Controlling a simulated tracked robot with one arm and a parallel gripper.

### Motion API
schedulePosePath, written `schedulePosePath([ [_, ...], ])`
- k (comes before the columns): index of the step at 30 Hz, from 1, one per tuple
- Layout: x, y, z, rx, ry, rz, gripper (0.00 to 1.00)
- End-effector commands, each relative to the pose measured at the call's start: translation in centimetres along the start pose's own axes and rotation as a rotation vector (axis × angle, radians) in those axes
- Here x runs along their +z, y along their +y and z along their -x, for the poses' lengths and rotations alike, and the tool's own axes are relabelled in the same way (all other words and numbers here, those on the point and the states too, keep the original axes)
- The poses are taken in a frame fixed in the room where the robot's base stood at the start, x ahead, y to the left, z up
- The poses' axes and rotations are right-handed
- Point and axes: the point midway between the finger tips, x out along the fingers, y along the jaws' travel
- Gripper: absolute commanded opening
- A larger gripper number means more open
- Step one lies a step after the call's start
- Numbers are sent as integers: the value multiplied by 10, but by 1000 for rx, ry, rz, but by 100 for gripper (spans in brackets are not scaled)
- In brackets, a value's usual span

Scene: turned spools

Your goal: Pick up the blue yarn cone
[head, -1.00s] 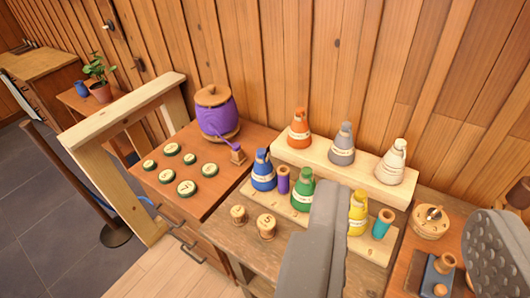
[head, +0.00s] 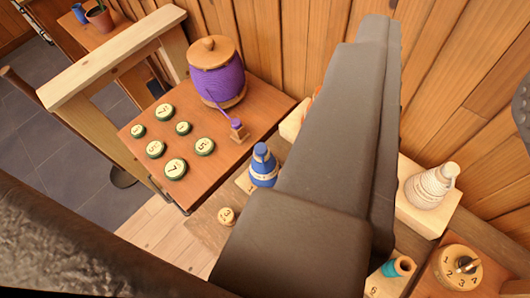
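The blue yarn cone (head: 263,167) stands upright on a pale board at the centre, with a cream label band around its middle. Its right edge is close to, or partly behind, a large grey part of my arm or gripper (head: 325,165) that fills the middle of the view. I cannot tell whether that part touches the cone. A dark dotted piece of mine (head: 523,110) shows at the right edge. The fingertips cannot be made out clearly, and I see nothing held. The cones right of the blue one are mostly hidden.
A purple yarn barrel (head: 217,75) and several numbered green-rimmed discs (head: 175,167) are on the brown cabinet at left. At right are a white cone (head: 432,187), a teal spool (head: 397,267) and a numbered dial (head: 458,266).

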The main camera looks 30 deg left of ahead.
Motion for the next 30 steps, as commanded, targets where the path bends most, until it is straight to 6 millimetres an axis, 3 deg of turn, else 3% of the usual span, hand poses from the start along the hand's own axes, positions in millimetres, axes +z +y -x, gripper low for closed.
schedulePosePath([
  [6,0,0,0,0,0,0,36],
  [10,4,0,-6,3,-2,1,69],
  [14,31,-3,-39,18,-6,16,69],
  [17,72,-11,-84,28,-3,42,69],
  [21,148,-34,-148,-5,7,96,69],
  [24,210,-57,-182,-66,9,129,69],
  [27,275,-84,-205,-151,-2,151,69],
  [30,334,-110,-216,-245,-20,152,69],
])
